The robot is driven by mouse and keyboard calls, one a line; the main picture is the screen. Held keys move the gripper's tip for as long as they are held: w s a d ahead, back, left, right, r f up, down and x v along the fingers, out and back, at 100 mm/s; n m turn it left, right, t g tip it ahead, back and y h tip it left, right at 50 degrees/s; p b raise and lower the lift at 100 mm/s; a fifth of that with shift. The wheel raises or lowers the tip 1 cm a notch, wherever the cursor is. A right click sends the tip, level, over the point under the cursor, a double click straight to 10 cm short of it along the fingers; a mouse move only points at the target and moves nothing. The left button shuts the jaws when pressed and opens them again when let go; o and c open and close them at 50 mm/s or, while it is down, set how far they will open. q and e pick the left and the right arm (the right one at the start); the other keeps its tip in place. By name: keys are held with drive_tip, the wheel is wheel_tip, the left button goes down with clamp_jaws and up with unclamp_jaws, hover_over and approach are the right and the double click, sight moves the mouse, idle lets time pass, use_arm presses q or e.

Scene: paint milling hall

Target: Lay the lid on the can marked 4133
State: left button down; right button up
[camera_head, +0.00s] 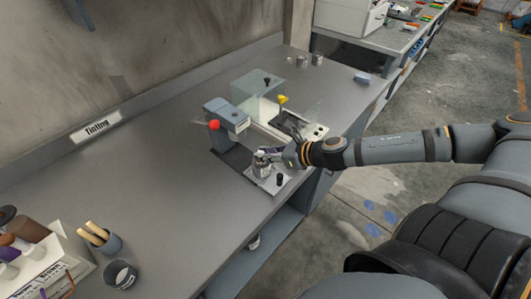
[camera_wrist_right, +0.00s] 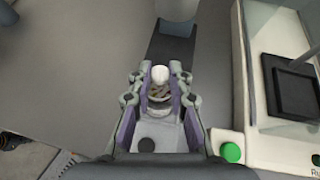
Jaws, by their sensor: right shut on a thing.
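My right gripper (camera_head: 268,155) reaches in from the right and is low over a small metal can (camera_head: 261,170) on the pale plate of a bench device. In the right wrist view the gripper's (camera_wrist_right: 158,98) two fingers are closed around a small round metallic piece with a white knob (camera_wrist_right: 160,75) on top, which looks like the lid. The fingers hide much of it, and I cannot tell whether it touches the can. No number 4133 is readable. My left gripper is not in view.
Two small cans (camera_head: 303,60) stand further back.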

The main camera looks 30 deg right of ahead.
drive_tip(key=shift+f, duration=0.15)
idle(0.3)
drive_tip(key=o, duration=0.9)
drive_tip(key=shift+c, duration=0.2)
drive_tip(key=shift+o, duration=0.3)
drive_tip(key=o, duration=0.4)
wheel_tip(320, 180, up, 7)
drive_tip(key=p, duration=0.7)
